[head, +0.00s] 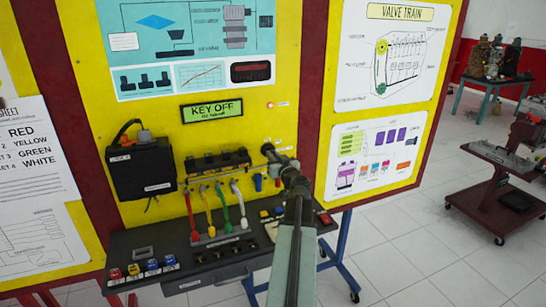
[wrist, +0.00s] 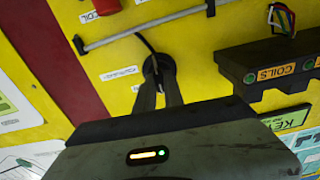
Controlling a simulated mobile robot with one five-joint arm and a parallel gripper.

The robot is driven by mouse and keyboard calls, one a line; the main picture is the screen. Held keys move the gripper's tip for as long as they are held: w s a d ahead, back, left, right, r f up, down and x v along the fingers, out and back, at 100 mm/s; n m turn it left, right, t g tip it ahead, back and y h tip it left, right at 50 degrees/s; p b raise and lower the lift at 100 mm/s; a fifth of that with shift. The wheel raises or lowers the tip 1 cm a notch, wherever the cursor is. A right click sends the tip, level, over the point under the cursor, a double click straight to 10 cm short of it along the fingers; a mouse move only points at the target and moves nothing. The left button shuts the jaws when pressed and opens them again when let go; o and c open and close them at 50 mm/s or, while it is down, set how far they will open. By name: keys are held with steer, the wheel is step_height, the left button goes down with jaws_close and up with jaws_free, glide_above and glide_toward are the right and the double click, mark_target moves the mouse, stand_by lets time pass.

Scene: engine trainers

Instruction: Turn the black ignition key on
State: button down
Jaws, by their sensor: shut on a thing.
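The black ignition key (wrist: 158,66) sits at a round black switch on the yellow panel in the wrist view. My gripper (wrist: 158,88) reaches up to it, its two dark fingers closed around the key, which they partly hide. In the head view my gripper (head: 270,152) is at the panel, right of the coil block, and covers the key there. The green display (head: 212,109) above reads "KEY OFF".
A black coil block (head: 217,162) with coloured leads hangs left of my gripper. A black box (head: 140,168) is farther left. A black console (head: 170,250) with coloured buttons juts out below. A grey rod (wrist: 145,28) crosses the panel near the key.

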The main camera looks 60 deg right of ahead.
steer(key=m, duration=1.1)
steer(key=shift+s+f+m, duration=0.1)
steer(key=shift+m, duration=0.2)
stand_by(0.3)
steer(key=c, duration=1.4)
jaws_free()
steer(key=shift+c, duration=0.2)
steer(key=shift+s, duration=0.1)
steer(key=v, duration=0.7)
steer(key=shift+s+a, duration=0.2)
